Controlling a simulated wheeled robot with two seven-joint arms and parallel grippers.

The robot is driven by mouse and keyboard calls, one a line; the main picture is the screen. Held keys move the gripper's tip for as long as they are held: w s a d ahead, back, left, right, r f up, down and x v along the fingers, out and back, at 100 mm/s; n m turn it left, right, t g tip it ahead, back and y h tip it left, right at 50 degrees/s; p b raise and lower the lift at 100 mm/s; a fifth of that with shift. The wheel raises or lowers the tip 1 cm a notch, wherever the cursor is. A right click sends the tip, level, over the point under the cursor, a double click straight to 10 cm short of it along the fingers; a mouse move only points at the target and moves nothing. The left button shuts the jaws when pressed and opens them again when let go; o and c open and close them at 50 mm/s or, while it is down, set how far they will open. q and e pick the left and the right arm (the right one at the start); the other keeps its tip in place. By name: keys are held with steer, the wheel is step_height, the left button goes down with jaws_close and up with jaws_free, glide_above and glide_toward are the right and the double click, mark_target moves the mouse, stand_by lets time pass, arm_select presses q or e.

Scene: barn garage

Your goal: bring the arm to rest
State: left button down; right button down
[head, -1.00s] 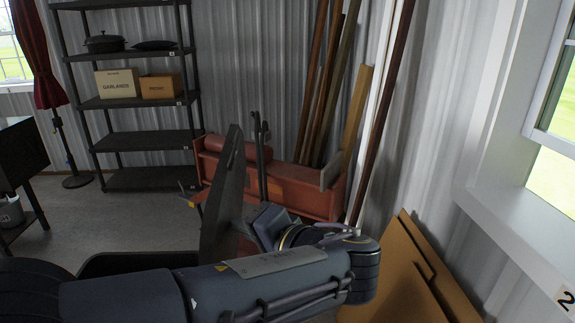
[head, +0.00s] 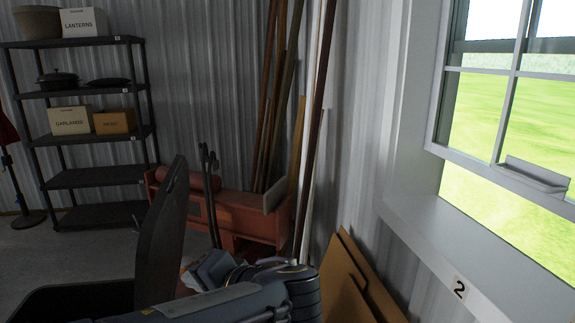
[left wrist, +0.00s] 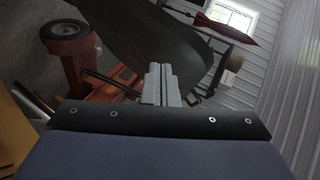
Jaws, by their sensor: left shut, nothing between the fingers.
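My left arm comes in low across the head view. A large dark curved surface (left wrist: 150,35) is beyond the fingertips in that view. My right gripper shows in neither view.
A black shelf (head: 95,175) with labelled boxes and pans stands at the back left. A red-orange machine (head: 235,216) stands by the metal wall with several poles leaning behind it. Brown panels (head: 350,285) lean at the right, below a white ledge (head: 440,250) and window.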

arm_select(q)
steer(key=s+a+f+g+h, duration=0.5)
steer(key=s+a+f+h, duration=0.15)
steer(key=a+f, duration=0.4)
steer(key=s+d+f+n+t+h, duration=0.1)
steer(key=s+d+f+n+h, duration=0.1)
steer(key=s, duration=0.4)
steer(key=s+d+f+n+t+h, duration=0.1)
steer(key=s+d+f+n+h, duration=0.1)
steer(key=s+n+h, duration=0.2)
steer(key=shift+s+d+f+t+h, duration=0.3)
steer(key=shift+s+d+t+h, duration=0.1)
steer(key=shift+s+h, duration=0.9)
